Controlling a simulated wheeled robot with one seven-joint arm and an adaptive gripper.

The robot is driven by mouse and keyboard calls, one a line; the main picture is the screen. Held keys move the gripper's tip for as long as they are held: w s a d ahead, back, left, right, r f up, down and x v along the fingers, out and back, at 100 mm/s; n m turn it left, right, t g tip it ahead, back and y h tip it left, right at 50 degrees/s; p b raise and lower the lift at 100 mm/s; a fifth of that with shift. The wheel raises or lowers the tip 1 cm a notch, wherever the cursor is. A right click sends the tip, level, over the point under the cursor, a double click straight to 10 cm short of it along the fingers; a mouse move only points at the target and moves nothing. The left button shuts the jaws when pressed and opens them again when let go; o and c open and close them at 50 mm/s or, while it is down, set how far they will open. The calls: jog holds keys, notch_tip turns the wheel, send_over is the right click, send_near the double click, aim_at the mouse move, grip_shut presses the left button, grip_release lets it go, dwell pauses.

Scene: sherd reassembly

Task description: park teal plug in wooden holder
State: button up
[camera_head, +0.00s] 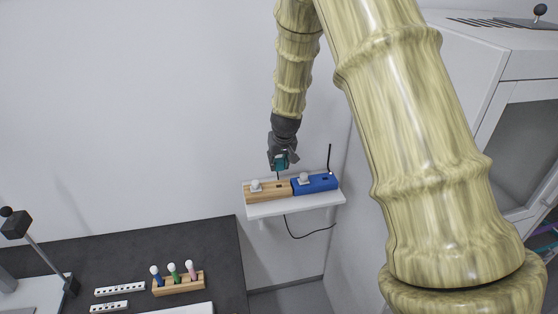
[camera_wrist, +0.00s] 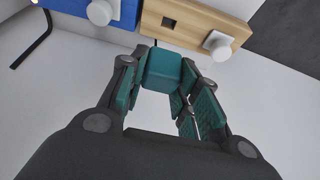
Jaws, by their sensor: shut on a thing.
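In the wrist view the teal plug (camera_wrist: 162,68) sits between the fingertips (camera_wrist: 165,82), whose pads are also teal. The wooden holder (camera_head: 270,195) is a light block at the shelf's left. In the wrist view the wooden holder (camera_wrist: 190,15) shows a dark square hole and a white knob (camera_wrist: 218,44). The plug is apart from that hole in the wrist view. Its far end is hidden.
A blue block (camera_head: 315,184) with a white knob adjoins the wooden one on the white shelf (camera_head: 290,208). A black cable (camera_head: 300,236) hangs below; a thin black rod (camera_head: 330,158) stands at right. A pegged wooden rack (camera_head: 178,284) is on the dark counter (camera_head: 150,250).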

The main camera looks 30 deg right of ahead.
aim_at(280, 170)
jog(key=shift+f+b, duration=1.65)
jog(key=shift+f, duration=1.2)
jog(key=shift+p, duration=0.35)
jog(key=shift+s+f+b, duration=0.1)
jog(key=shift+f+b, duration=0.4)
jog(key=shift+f, duration=0.45)
dwell(1.0)
jog(key=o, duration=1.1)
jog(key=o, duration=0.4)
